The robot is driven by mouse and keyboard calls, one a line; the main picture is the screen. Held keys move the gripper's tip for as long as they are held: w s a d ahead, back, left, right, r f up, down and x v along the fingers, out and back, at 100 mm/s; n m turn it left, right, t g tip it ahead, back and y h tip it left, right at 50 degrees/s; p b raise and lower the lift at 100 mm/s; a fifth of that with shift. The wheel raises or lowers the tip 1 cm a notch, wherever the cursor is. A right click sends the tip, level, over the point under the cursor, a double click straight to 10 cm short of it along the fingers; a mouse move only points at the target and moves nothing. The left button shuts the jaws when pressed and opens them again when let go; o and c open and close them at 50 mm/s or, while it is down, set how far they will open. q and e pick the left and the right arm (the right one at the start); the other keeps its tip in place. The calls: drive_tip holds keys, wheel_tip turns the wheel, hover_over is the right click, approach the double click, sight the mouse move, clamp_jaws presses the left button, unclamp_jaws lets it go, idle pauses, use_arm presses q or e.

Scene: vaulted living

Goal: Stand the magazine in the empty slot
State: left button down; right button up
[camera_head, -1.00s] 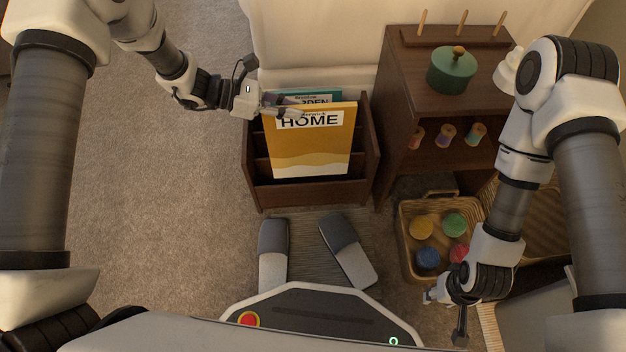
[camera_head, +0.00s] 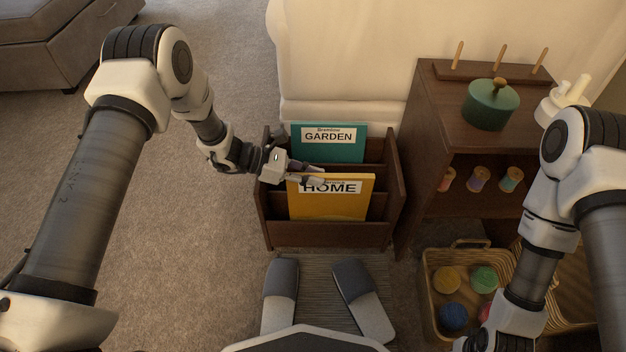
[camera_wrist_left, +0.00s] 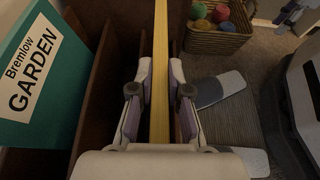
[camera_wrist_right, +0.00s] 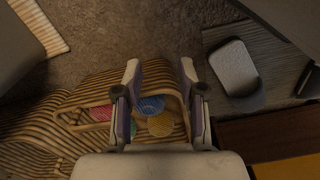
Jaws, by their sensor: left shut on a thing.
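The yellow HOME magazine (camera_head: 330,205) is upright at the dark wooden rack (camera_head: 330,236). It covers part of a divider, and its lower edge meets the top of the front panel, so its bottom is hidden. My left gripper (camera_head: 312,174) is shut on its upper left part; the left wrist view shows the magazine's edge (camera_wrist_left: 160,60) between the fingers. A green GARDEN magazine (camera_head: 328,148) stands in the rear slot and also shows in the left wrist view (camera_wrist_left: 35,75). My right gripper (camera_wrist_right: 160,85) is open and empty, above the basket.
A wooden cabinet (camera_head: 425,140) with a green pot (camera_head: 490,104) stands right of the rack. Slippers (camera_head: 280,292) lie on a mat before the rack. A wicker basket (camera_head: 430,290) of yarn balls is at lower right. Carpet (camera_head: 140,235) at left is clear.

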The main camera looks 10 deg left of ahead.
use_arm(q)
drive_tip(key=c, duration=1.5)
unclamp_jaws()
drive_tip(key=o, duration=0.4)
drive_tip(key=shift+c, duration=0.2)
drive_tip(key=shift+r, duration=0.25)
drive_tip(key=p+v, duration=0.5)
drive_tip(key=v, duration=0.7)
